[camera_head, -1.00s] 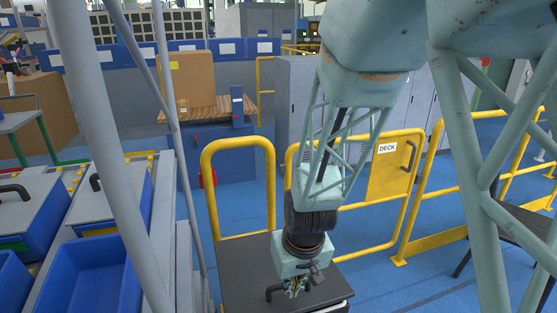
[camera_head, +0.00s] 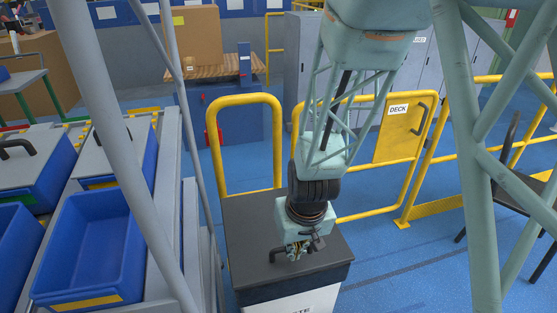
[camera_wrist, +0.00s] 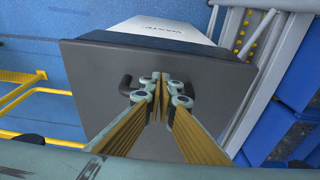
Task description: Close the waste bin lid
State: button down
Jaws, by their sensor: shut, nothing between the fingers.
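The waste bin is at the bottom middle of the head view, with a white body (camera_head: 305,303) bearing partly visible lettering. Its dark grey lid (camera_head: 245,222) lies flat or nearly flat on top; I cannot tell whether a small gap is left. The lid fills the middle of the wrist view (camera_wrist: 95,65). A black handle (camera_head: 275,255) stands on the lid, and its two ends show on either side of my fingers in the wrist view (camera_wrist: 125,86). My gripper (camera_head: 295,257) is shut and empty, pointing down at the handle's middle. Contact is hidden by the fingers.
Yellow railings (camera_head: 245,100) stand behind the bin, with a gate marked DECK (camera_head: 400,135) to the right. A rack with blue trays (camera_head: 95,245) is close on the left. Blue floor (camera_head: 410,270) is free to the right. A dark chair (camera_head: 510,195) stands at far right.

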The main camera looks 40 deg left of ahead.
jog(key=shift+p+v, duration=0.7)
jog(key=shift+v, duration=0.75)
jog(key=s+d+r+p, duration=0.2)
jog(key=s+d+r, duration=0.2)
jog(key=d+r, duration=0.2)
jog(key=shift+s+d, duration=0.3)
jog(key=shift+d, duration=0.45)
